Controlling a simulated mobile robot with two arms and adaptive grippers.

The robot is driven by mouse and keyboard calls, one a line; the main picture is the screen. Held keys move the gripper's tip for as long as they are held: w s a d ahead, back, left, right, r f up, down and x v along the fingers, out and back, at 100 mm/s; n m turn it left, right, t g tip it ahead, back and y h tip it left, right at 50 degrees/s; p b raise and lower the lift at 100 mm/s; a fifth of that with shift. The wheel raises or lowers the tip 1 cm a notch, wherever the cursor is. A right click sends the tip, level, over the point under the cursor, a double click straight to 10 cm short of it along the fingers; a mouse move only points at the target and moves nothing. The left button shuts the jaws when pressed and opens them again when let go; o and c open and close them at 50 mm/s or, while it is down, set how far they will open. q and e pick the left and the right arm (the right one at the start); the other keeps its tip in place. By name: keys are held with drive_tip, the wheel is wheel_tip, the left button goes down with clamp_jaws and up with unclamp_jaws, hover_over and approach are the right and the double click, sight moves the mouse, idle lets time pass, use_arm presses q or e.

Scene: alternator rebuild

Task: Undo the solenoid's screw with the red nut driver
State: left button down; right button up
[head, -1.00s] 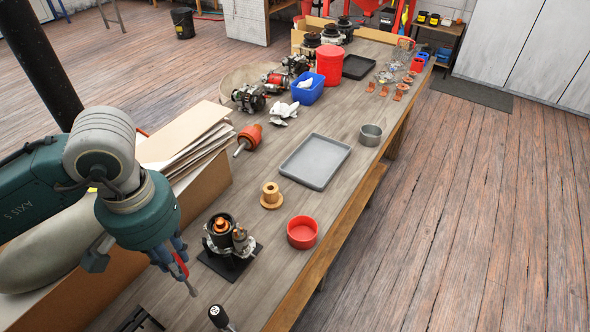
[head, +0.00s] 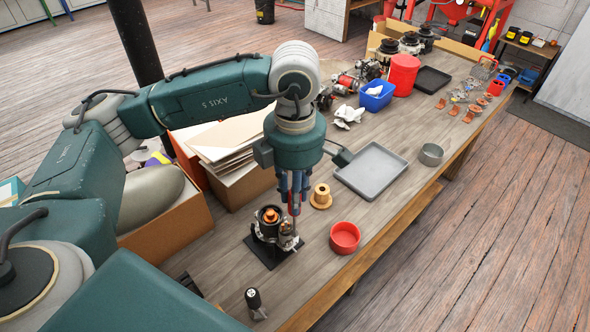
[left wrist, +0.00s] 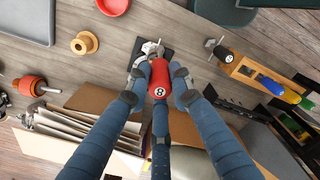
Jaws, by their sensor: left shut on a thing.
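My left gripper (head: 292,184) points down and is shut on the red nut driver. The driver's red handle, marked 8, shows end-on between the fingers (left wrist: 160,76) in the left wrist view. The driver (head: 294,206) stands roughly upright, its shaft over the solenoid (head: 287,238). The solenoid is the small metal part at the right of the unit (head: 268,222) with a copper-coloured centre, on a black base plate (head: 262,254). The driver's tip is at or just above the solenoid; contact cannot be told. The screw is hidden. My right gripper is not in view.
A red bowl (head: 345,238) and a brass-coloured flanged bushing (head: 321,197) stand close by on the bench. A grey tray (head: 371,172) lies behind. A black-handled tool (head: 254,298) stands at the front. A box of cardboard sheets (head: 232,187) is at the left.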

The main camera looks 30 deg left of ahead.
use_arm(q)
drive_tip(key=w+n, duration=0.1)
drive_tip(key=n, duration=0.4)
drive_tip(key=w+a+f+n, duration=0.1)
drive_tip(key=n, duration=0.5)
drive_tip(key=w+a+f+n+p, duration=0.1)
drive_tip(key=w+n, duration=0.1)
drive_tip(key=n, duration=0.3)
drive_tip(key=shift+f, duration=0.15)
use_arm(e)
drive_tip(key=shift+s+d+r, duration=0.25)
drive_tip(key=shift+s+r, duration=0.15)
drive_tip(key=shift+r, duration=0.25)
use_arm(q)
drive_tip(key=shift+s, duration=0.1)
